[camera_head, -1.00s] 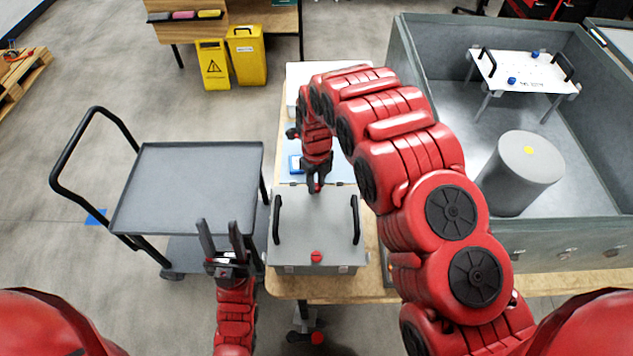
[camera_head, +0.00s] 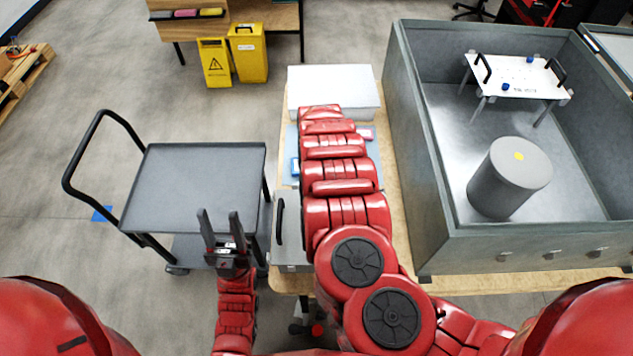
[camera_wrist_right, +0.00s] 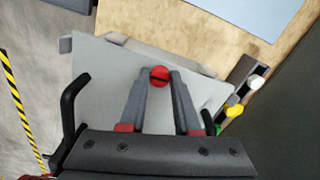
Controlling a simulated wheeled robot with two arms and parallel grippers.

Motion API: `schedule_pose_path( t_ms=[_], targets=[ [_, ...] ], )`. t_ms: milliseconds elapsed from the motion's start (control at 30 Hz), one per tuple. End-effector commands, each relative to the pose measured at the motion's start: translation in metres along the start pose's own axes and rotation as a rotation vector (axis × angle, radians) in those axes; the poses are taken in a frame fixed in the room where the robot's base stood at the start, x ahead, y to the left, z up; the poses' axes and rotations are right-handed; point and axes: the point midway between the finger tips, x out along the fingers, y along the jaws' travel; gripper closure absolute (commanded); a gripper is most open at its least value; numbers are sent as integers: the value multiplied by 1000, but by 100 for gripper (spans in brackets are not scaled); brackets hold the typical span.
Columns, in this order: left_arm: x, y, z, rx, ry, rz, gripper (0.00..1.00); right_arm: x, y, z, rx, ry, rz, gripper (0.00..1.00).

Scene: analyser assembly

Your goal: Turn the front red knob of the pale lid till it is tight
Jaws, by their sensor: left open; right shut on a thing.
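The pale grey lid (camera_wrist_right: 100,75) lies on a box at the near end of the table, with only its left part (camera_head: 290,258) showing in the head view. In the right wrist view a red knob (camera_wrist_right: 160,72) sits near the lid's upper edge. My right gripper (camera_wrist_right: 160,80) is shut on this knob, one finger on each side. The head view hides this gripper and both knobs behind my right arm. My left gripper (camera_head: 222,226) is open and empty, left of the lid, fingers pointing away from me.
Black handles stand on the lid; the left one (camera_head: 280,220) shows. A grey cart (camera_head: 195,190) stands at the left. A grey tank (camera_head: 420,170) walls off the right side. A white box (camera_head: 333,85) stands at the table's far end.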

Motion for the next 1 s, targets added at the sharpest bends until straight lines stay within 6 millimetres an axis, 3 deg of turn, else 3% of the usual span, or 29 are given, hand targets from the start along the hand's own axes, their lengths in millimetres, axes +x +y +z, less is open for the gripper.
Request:
schedule_pose_path(
  t_ms=[767, 800, 933, 1000],
  targets=[
    [8, 0, -1, 0, 0, 0, 52, 0, -2, 1, 52, -2, -1, 100],
    [8, 0, -1, 0, 0, 0, 52, 0, -2, 1, 52, -2, -1, 64],
    [8, 0, -1, 0, 0, 0, 52, 1, -1, 0, 51, 0, 0, 40],
    [8, 0, -1, 0, 0, 0, 52, 1, -1, 0, 51, 0, 0, 38]
  ],
)
